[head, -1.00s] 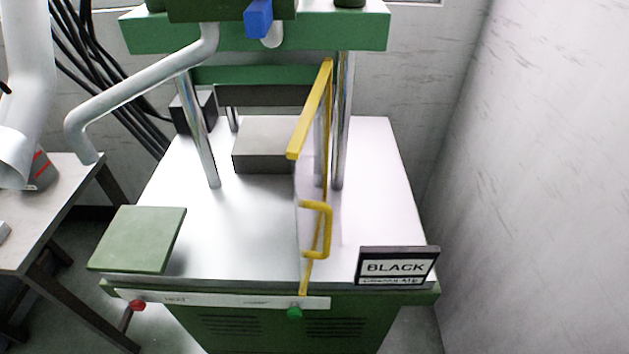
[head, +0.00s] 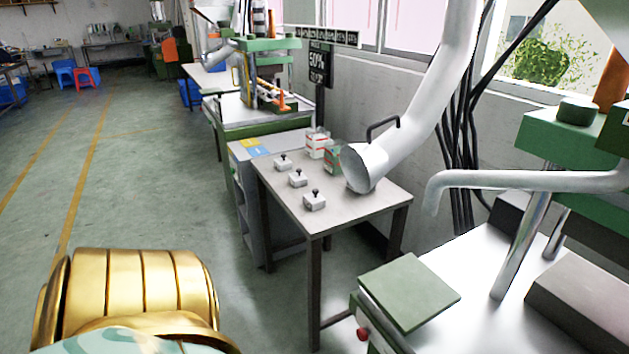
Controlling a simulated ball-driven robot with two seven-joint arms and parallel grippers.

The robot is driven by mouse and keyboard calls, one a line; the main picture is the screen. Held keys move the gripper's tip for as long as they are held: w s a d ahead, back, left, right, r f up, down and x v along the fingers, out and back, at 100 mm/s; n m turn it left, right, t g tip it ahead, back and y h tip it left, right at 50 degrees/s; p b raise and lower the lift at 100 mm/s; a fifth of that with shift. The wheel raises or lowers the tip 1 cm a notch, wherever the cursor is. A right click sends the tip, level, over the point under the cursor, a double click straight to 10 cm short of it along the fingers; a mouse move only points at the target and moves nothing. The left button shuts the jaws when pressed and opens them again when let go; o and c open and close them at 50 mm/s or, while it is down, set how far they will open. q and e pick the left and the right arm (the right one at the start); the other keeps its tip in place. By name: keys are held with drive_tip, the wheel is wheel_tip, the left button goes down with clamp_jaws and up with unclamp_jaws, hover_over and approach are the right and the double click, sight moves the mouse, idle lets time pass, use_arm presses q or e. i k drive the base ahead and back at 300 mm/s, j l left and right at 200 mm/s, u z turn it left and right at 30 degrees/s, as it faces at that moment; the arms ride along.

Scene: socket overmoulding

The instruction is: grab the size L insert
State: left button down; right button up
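Several small items stand on a grey-topped table (head: 352,212) in the middle of the head view. Three of them are small light-grey blocks with dark knobs on top, set in a slanting row along the table's left side: a far block (head: 283,164), a middle block (head: 298,180) and a near block (head: 314,203). They look alike, and I cannot read a size on any of them. Neither of my grippers is in view. A gold part of my own body shows at the lower left.
White-and-red boxes (head: 318,143) and a wide white duct mouth (head: 358,168) are at the table's back. A green press with a flat green pad (head: 408,294) stands at the right. A grey cabinet (head: 246,190) adjoins the table. The floor (head: 150,180) at left is clear.

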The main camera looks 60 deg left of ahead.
sight(297, 179)
drive_tip(key=u, duration=2)
drive_tip(key=i+j+z, duration=0.1)
drive_tip(key=i+j, duration=0.6)
drive_tip(key=j, duration=0.15)
drive_tip(key=i+j+z, duration=0.15)
drive_tip(key=i+j, duration=0.2)
drive_tip(key=j, duration=0.1)
